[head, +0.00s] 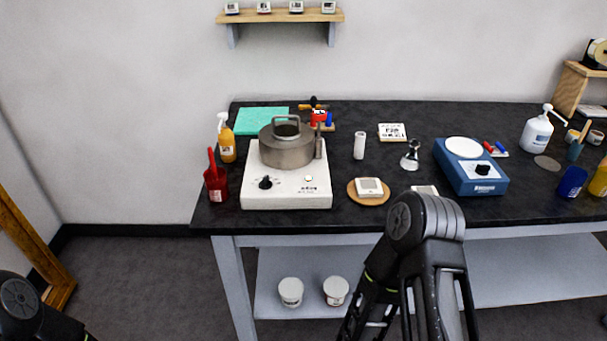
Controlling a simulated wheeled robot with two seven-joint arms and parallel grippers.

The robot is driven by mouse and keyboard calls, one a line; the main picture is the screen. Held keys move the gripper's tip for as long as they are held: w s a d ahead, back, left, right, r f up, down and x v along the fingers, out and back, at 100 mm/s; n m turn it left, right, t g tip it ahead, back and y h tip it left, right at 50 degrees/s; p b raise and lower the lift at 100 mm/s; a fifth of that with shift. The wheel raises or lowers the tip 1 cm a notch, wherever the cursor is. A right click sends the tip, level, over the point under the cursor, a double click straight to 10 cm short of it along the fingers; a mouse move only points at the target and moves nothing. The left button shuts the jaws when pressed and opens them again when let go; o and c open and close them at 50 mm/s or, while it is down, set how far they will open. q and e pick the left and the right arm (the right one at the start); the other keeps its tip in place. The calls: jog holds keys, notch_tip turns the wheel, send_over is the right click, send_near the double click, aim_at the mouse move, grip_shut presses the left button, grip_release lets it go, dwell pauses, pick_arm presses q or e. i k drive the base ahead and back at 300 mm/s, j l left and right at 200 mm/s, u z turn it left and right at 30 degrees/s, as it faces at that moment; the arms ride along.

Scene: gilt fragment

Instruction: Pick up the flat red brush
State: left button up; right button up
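A red item (216,179) stands at the front left corner of the black tabletop, left of the white hotplate. It has a thin red handle pointing up and a wider red lower part with a small pale label. I cannot tell whether it is one brush or a brush standing in a red holder. My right arm rises in front of the table's middle and bends down out of the bottom edge; its gripper is out of the frame. Only a bit of my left arm shows at the bottom left corner, with its gripper out of the frame.
A spray bottle (226,139) stands just behind the red item. A hotplate (286,190) with a lidded metal pot (287,150) is close on its right. A blue device (470,168) is farther right. Floor left of the table (130,270) is clear.

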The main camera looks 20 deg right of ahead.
aim_at(211, 162)
jog(key=i+j, duration=0.15)
jog(key=j, duration=0.15)
jog(key=i+j, duration=0.15)
jog(key=j, duration=0.15)
jog(key=i+j, duration=0.15)
jog(key=j, duration=0.15)
jog(key=z, duration=1.7)
